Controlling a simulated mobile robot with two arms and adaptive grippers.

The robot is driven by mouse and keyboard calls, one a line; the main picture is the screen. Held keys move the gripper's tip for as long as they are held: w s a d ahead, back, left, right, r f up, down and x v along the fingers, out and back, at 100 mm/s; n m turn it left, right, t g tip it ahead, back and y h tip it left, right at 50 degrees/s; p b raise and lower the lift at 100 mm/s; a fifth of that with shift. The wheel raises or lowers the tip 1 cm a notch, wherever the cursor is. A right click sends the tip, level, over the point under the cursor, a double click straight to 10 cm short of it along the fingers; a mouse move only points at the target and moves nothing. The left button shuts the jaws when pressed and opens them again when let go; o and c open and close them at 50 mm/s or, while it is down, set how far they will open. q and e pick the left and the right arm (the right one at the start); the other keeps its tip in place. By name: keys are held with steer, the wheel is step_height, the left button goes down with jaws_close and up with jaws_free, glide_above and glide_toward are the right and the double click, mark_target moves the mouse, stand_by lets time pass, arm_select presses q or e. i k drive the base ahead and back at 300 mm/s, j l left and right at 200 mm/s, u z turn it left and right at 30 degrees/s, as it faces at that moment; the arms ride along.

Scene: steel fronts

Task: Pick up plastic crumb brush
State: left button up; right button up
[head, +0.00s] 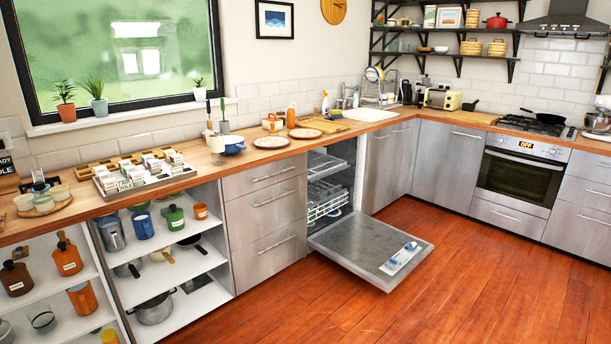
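A small blue and white item (404,254) lies on the open dishwasher door (350,240), near its right end. It may be the plastic crumb brush, but it is too small to tell for sure. A flat white piece (396,265) lies at or under it. Nothing else in view can be made out clearly as a brush. Neither of my grippers is in the head view.
The dishwasher door is folded down over the wooden floor (450,280), which is clear to the right. The counter (200,175) holds a tray of packets, plates and bottles. Open shelves (200,265) with pots stand at left. An oven (515,175) stands at right.

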mark_target(272, 132)
steer(key=i+z, duration=0.1)
steer(key=i, duration=2.2)
